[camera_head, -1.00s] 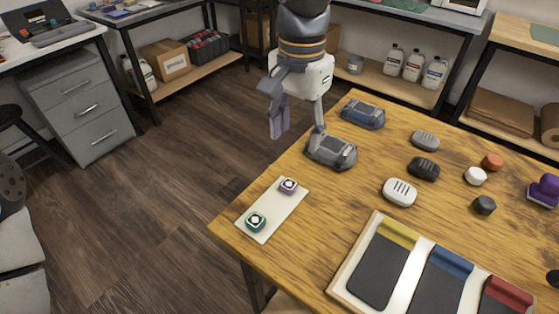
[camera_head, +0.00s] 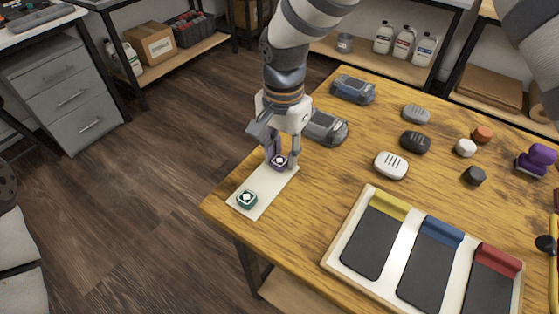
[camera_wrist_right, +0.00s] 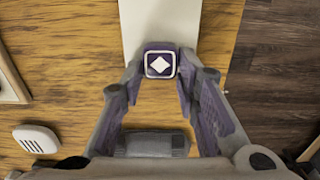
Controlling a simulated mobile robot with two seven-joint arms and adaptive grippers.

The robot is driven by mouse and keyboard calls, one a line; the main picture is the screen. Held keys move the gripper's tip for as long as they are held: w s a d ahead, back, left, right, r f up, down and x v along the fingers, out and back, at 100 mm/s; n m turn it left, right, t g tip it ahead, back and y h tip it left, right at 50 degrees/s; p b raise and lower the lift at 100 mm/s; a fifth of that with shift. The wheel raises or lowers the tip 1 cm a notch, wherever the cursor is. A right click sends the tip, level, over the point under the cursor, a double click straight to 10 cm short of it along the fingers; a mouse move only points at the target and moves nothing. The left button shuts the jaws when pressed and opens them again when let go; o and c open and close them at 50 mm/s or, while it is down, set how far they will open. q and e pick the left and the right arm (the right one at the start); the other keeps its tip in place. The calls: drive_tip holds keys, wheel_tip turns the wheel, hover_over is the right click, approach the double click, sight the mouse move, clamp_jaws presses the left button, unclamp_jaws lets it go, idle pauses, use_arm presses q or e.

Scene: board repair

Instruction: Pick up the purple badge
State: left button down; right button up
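The purple badge (camera_head: 279,161), a small rounded square with a white diamond, lies at the far end of a pale strip (camera_head: 264,185) on the wooden table. My right gripper (camera_head: 282,165) points down over it, one finger on each side. In the right wrist view the badge (camera_wrist_right: 160,64) sits between the fingertips of the gripper (camera_wrist_right: 161,76); narrow gaps seem to show beside it, so the fingers look open. A green badge (camera_head: 247,199) lies at the strip's near end. My left gripper is not in view.
Grey devices (camera_head: 326,127) (camera_head: 353,89) stand behind the gripper. A tray (camera_head: 343,262) with yellow, blue and red-topped dark panels lies at the front right. Several small rounded pieces and a purple object (camera_head: 537,160) are farther right. The table's left edge runs close to the strip.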

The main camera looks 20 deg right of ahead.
drive_tip(key=shift+c, duration=0.4)
